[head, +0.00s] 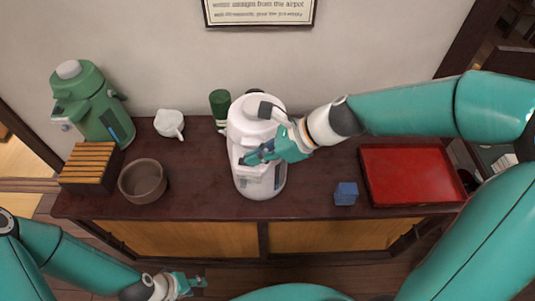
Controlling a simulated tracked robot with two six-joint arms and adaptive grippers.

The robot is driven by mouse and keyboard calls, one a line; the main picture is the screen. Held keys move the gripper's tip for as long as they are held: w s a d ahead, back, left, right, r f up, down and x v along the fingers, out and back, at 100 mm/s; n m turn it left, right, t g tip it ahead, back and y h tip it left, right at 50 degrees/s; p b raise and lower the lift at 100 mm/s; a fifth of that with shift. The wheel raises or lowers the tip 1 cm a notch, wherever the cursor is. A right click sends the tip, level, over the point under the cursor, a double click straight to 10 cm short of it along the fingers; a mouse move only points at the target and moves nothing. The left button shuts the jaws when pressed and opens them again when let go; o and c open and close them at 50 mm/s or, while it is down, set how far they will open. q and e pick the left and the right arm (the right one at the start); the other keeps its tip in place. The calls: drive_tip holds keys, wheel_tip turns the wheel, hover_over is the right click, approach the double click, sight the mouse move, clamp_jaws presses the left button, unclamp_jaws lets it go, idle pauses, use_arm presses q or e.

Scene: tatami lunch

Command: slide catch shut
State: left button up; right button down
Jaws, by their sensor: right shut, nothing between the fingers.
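A white airpot (242,127) stands upright near the middle of the dark cabinet top. My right gripper (256,156) is shut and empty at the front of the airpot, just below its lid; I cannot tell if it touches. The gripper hides part of the airpot's front, and I cannot make out the catch. A second airpot, green (84,97), stands at the back left. My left gripper (195,284) is low in front of the cabinet, away from both airpots; its finger opening is too small to tell.
On the cabinet top (205,190) are a slatted wooden box (88,163), a brown bowl (143,181), a white pot (169,124), a green canister (220,105), a blue cube (346,193) and a red tray (410,173). A framed sign (260,11) hangs on the wall.

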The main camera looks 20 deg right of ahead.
idle(0.3)
drive_tip(key=shift+s+d, duration=0.1)
drive_tip(key=shift+d, duration=0.1)
drive_tip(key=d+f+v, duration=0.1)
drive_tip(key=f+v, duration=0.1)
drive_tip(key=v, duration=1)
drive_tip(key=shift+s+d+r+p, duration=0.25)
drive_tip(key=shift+s+d+p, duration=0.05)
drive_tip(key=shift+s+d, duration=0.2)
